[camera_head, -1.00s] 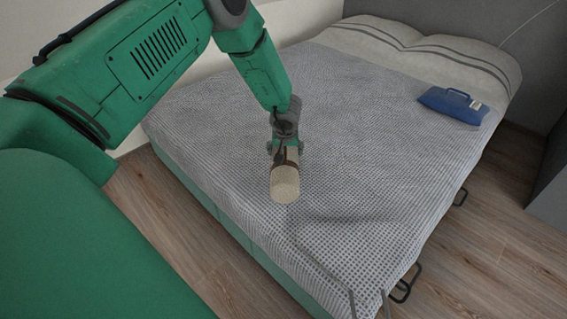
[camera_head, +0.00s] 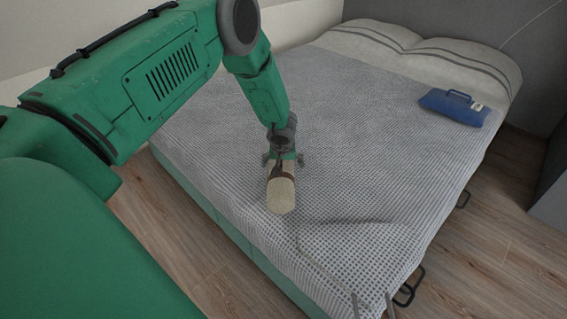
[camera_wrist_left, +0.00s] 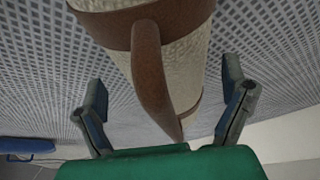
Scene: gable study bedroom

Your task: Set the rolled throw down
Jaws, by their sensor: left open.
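The rolled throw (camera_head: 281,196) is a cream roll with brown straps and a brown handle. It lies on the grey checked bedspread near the bed's left side, as far as the head view shows. In the left wrist view the throw (camera_wrist_left: 190,65) fills the upper middle, its strap handle (camera_wrist_left: 152,75) facing the camera. My left gripper (camera_head: 284,160) is open at the throw's far end. In the wrist view its two fingers (camera_wrist_left: 168,105) stand apart on either side of the handle, with visible gaps.
The bed (camera_head: 350,120) has pale pillows (camera_head: 455,60) at its far end. A blue case (camera_head: 455,106) lies on the bed's right side. Black metal loops (camera_head: 408,288) stick out at the right edge. Much of the bedspread is clear.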

